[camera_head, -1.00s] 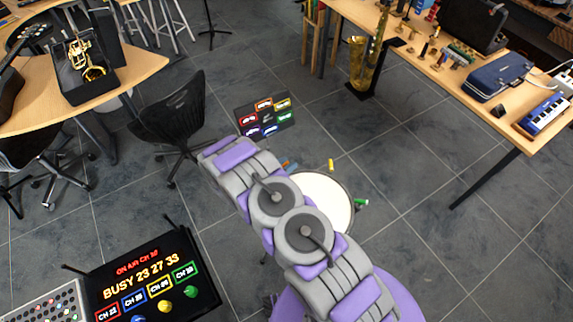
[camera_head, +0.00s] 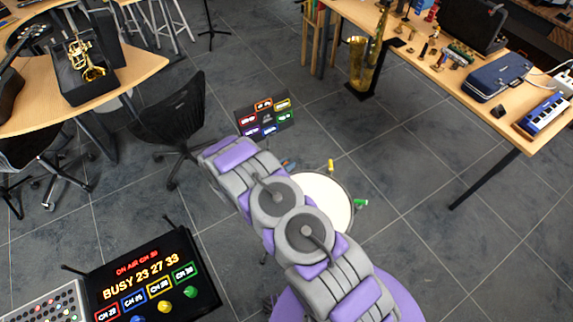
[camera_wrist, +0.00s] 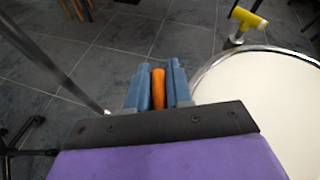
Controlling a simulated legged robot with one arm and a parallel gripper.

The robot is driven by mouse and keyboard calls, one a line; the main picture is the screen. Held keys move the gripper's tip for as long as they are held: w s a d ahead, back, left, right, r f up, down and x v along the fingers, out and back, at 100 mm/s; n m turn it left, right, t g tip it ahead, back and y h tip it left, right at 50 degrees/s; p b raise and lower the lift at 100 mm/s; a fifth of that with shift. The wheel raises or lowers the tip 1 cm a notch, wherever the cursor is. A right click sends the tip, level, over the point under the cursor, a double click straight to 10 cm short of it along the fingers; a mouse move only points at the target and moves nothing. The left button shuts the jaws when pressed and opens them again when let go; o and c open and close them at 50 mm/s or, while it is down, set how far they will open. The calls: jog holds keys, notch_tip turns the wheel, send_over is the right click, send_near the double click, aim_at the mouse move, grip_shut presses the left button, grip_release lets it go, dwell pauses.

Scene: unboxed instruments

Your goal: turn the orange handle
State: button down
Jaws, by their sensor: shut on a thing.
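In the wrist view the orange handle (camera_wrist: 158,88) stands between the two blue fingers of my gripper (camera_wrist: 158,84). The fingers are shut on it, one on each side. The handle sits beside the left rim of a round white drum (camera_wrist: 265,105). In the head view my arm covers the gripper and most of the handle; the drum (camera_head: 325,200) shows behind the arm. A yellow handle (camera_wrist: 247,20) stands at the drum's far rim, and it also shows in the head view (camera_head: 331,165).
A green handle (camera_head: 361,203) is at the drum's right side. A dark panel with lit labels (camera_head: 265,120) stands beyond the drum. A lit display reading BUSY (camera_head: 150,275) is at lower left. A chair (camera_head: 172,115) and tables stand farther off. The floor at right is open.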

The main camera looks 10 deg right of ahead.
jog(key=shift+n+t+y, duration=0.3)
jog(key=shift+n+t, duration=0.2)
jog(key=shift+n, duration=0.1)
jog(key=shift+w+f+n+t+y+b, duration=0.1)
jog(key=shift+f+n+t+y+b, duration=0.05)
jog(key=shift+n+t+y+b, duration=0.45)
jog(key=shift+w+a+n+t+y+b, duration=0.1)
jog(key=shift+a+n+t+y+b, duration=0.1)
jog(key=shift+n+t+y+b, duration=0.8)
jog(key=shift+a+n+t+y+p, duration=0.2)
jog(key=shift+n+t+y+p, duration=0.3)
jog(key=shift+n+y, duration=0.8)
jog(key=shift+w+a+n+y+p, duration=0.1)
jog(key=shift+n+y+p, duration=0.25)
jog(key=shift+n+y, duration=0.2)
jog(key=c, duration=1.1)
grip_release()
jog(key=p+v, duration=0.8)
jog(key=v, duration=0.9)
jog(key=shift+s+a+f, duration=0.1)
jog(key=shift+s, duration=0.15)
